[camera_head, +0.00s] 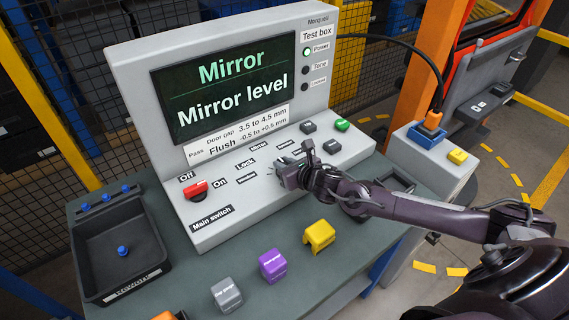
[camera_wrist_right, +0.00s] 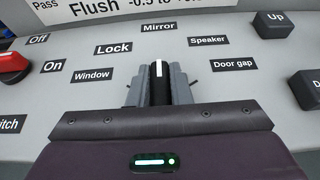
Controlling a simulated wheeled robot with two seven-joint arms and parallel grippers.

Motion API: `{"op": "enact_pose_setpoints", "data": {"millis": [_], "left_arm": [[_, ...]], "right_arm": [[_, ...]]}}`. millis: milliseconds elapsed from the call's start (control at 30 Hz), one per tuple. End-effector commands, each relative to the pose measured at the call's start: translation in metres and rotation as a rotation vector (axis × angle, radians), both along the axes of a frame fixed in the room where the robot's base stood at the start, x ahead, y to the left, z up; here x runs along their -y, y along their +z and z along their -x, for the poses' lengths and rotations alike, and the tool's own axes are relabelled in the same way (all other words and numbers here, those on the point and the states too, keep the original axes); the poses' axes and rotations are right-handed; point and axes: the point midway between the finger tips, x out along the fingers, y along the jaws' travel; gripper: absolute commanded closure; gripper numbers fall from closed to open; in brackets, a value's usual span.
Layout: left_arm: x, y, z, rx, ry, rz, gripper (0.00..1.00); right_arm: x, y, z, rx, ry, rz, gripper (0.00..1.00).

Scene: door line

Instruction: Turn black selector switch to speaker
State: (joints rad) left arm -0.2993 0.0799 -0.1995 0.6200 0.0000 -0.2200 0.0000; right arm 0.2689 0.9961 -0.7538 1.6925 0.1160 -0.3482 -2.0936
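The black selector switch (camera_wrist_right: 159,84) stands on the sloped panel of the test box, with its white pointer line straight up toward the Mirror label (camera_wrist_right: 159,27). The Speaker label (camera_wrist_right: 208,41) is just right of Mirror. Lock and Window labels lie to the left, Door gap to the right. My right gripper (camera_wrist_right: 160,92) has a finger on each side of the knob and looks shut on it. In the head view the right gripper (camera_head: 296,176) covers the knob. The screen (camera_head: 225,85) reads "Mirror, Mirror level". My left gripper is not in view.
A red main switch (camera_head: 195,189) sits at the panel's left. Up (camera_head: 308,127) and other buttons are at the right. Purple (camera_head: 272,264), yellow (camera_head: 319,236) and grey (camera_head: 227,293) blocks stand in front. A black rework tray (camera_head: 119,240) is at the left.

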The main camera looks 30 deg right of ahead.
Motion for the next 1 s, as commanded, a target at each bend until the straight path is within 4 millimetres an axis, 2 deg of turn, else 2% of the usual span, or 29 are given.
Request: {"op": "enact_pose_setpoints", "data": {"millis": [67, 467, 1000], "left_arm": [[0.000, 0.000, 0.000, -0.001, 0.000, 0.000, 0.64], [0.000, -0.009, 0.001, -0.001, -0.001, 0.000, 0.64], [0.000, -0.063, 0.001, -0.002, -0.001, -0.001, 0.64]], "right_arm": [[0.000, 0.000, 0.000, 0.000, 0.000, 0.000, 1.00], [-0.001, -0.002, 0.000, 0.000, -0.076, -0.003, 1.00], [-0.001, -0.005, 0.000, 0.002, -0.420, -0.003, 1.00]]}}
